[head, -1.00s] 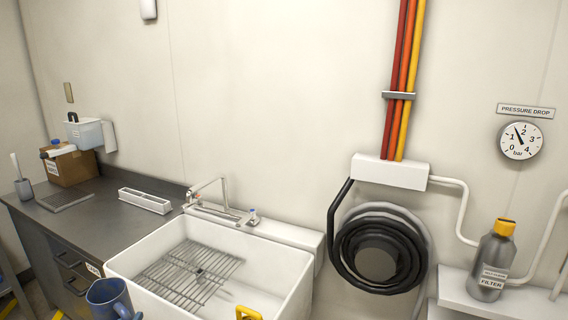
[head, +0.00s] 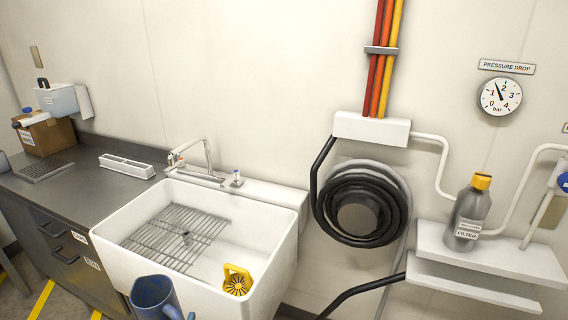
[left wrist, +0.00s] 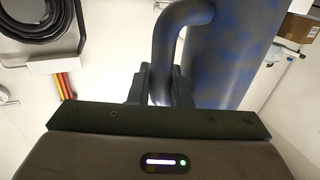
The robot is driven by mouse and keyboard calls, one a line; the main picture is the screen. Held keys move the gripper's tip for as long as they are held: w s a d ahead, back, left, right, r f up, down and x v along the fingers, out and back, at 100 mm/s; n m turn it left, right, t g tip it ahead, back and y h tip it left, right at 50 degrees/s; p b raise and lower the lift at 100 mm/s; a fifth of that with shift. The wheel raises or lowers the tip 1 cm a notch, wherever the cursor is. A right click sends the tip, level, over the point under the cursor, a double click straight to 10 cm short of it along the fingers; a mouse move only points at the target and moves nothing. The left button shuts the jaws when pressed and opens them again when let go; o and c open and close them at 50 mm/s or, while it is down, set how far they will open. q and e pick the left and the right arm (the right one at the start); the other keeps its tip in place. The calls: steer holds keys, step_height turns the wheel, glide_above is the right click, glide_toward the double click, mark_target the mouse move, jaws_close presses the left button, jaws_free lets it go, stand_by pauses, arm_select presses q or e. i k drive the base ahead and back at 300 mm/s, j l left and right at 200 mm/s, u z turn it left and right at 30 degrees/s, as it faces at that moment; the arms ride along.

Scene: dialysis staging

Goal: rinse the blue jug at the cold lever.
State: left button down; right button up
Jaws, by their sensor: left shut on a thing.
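The blue jug (head: 153,294) is at the bottom of the head view, in front of the sink's near wall, with its open top up. Its inside bottom is hidden. My left gripper (left wrist: 160,92) is shut on the jug's handle in the left wrist view, where the mottled blue jug body (left wrist: 228,50) fills the upper right. The sink (head: 268,240) has a metal tap (head: 208,155) at its back. A lever with a blue mark (head: 237,179) stands right of the tap, and a red mark shows at its left. No water is visible. My right gripper is not in view.
A wire rack (head: 165,238) lies in the sink's left part. A yellow item (head: 237,280) is at the sink's front right. A white tray (head: 127,166) stands on the counter at left. A coiled black hose (head: 325,210) and a filter bottle (head: 468,215) are at right.

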mark_target(236, 175)
steer(key=i+u, duration=0.15)
steer(key=u, duration=0.2)
steer(key=i+u, duration=0.2)
steer(key=u, duration=0.15)
